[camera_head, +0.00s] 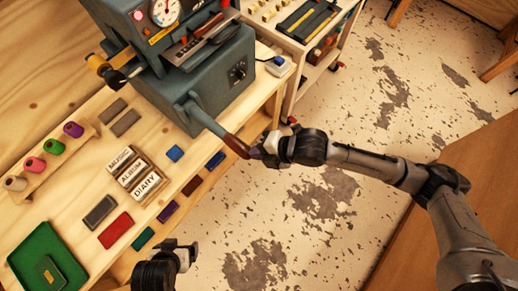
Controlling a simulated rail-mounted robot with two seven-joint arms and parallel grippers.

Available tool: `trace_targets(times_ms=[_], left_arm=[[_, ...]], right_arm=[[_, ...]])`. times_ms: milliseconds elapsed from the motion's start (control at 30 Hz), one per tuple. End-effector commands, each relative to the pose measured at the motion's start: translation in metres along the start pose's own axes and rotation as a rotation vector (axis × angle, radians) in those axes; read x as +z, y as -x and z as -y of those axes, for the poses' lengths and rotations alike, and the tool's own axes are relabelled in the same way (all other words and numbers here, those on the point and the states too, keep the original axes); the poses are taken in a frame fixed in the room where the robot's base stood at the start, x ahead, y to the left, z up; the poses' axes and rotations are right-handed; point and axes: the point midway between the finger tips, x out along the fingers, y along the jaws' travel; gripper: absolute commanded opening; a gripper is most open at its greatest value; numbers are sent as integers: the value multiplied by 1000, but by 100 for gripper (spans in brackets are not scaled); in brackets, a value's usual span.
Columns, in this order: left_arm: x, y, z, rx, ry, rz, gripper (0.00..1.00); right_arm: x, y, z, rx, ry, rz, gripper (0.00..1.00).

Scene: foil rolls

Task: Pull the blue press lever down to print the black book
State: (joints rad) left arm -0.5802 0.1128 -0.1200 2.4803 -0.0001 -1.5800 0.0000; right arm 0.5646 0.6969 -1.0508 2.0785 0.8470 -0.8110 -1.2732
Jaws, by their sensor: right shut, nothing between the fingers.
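The blue-grey press (205,90) stands at the back of the wooden bench with a round dial on top. Its lever (208,122) slants out towards the lower right and ends in a red-brown handle (236,145). My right gripper (256,152) is shut and empty, its fingertips right at the handle's end; I cannot tell whether they touch it. A dark book-like block (100,212) lies on the bench; I cannot tell whether it is the black book. Dark items lie on the press's upper plate (190,48). My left gripper (183,250) is open and empty near the bench's front edge.
Stamps reading DIARY (147,185) and others, a red block (115,230), several small coloured blocks, a spool rack (45,160) and a green tray (45,250) occupy the bench. A white shelf (315,50) stands beyond. The floor right of the bench is open.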

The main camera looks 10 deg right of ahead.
Motion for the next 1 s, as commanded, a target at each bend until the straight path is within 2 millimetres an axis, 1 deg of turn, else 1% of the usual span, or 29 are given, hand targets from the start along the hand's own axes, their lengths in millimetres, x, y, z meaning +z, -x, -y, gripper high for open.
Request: trace_targets(times_ms=[33,67,167,433,467,600,800,1000], left_arm=[[0,0,0,-1,-1,0,89],[0,1,1,-1,-2,0,89],[-3,10,2,-4,-5,1,89],[-15,48,6,-11,-13,2,89],[-12,40,5,-10,-13,-1,89],[-12,38,5,-10,-12,1,89],[-12,37,3,-5,-6,2,89],[-12,37,1,0,0,1,89]], right_arm=[[4,-4,12,-29,-11,8,0],[3,-3,11,-29,-11,8,0],[1,5,7,-28,-10,8,0],[-9,46,-17,-11,-3,5,0],[-6,49,-12,-10,-1,7,0],[-6,79,-14,-7,0,6,0],[-7,112,-17,-5,0,6,0],[-7,132,-19,-3,0,4,0]])
